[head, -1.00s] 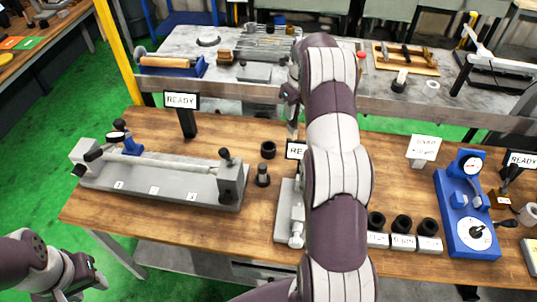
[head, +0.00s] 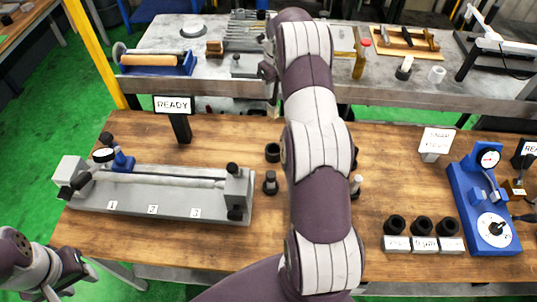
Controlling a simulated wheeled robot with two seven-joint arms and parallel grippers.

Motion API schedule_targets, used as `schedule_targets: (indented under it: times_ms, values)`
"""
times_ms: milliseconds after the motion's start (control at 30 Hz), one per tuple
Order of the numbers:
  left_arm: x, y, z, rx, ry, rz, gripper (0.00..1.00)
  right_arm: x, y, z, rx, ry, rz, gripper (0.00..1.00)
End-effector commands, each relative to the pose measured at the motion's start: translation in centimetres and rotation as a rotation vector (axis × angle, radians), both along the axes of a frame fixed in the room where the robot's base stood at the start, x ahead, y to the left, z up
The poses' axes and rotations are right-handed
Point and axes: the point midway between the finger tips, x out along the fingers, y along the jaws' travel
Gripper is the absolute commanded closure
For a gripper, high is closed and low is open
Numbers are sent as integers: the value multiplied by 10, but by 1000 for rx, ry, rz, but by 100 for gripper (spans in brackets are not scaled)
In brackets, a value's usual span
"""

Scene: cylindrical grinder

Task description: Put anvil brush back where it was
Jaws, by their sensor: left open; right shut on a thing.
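My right arm rises through the middle of the head view, and its gripper (head: 273,98) points down at the back edge of the wooden bench (head: 305,262). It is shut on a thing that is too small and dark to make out. I cannot identify the anvil brush anywhere in the view. A dark ring (head: 272,152) and a small dark-topped post (head: 270,183) stand on the bench below that gripper. My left gripper (head: 68,284) is open and empty at the lower left, off the bench's front left corner.
A long grey fixture (head: 150,205) with a dial gauge lies at the bench's left, before a READY sign (head: 174,105). Several black rings on labelled blocks (head: 424,244) and a blue gauge stand (head: 488,205) are at right. A grey back bench (head: 400,104) carries more tools.

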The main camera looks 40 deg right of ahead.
Motion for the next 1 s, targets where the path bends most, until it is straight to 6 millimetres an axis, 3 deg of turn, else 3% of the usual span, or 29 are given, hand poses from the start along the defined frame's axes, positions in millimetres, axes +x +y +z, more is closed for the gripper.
schedule_targets:
  times_ms: [33,267,567,1000]
  values:
    - [0,0,-11,0,0,0,57,0,0,-10,-2,-2,0,100]
    - [0,0,-43,0,0,0,57,0,0,-51,-2,-2,0,100]
    - [0,0,-57,0,-1,0,57,-1,0,-114,-1,-1,1,100]
    - [0,0,-25,0,-1,0,57,-2,0,-194,0,1,0,100]
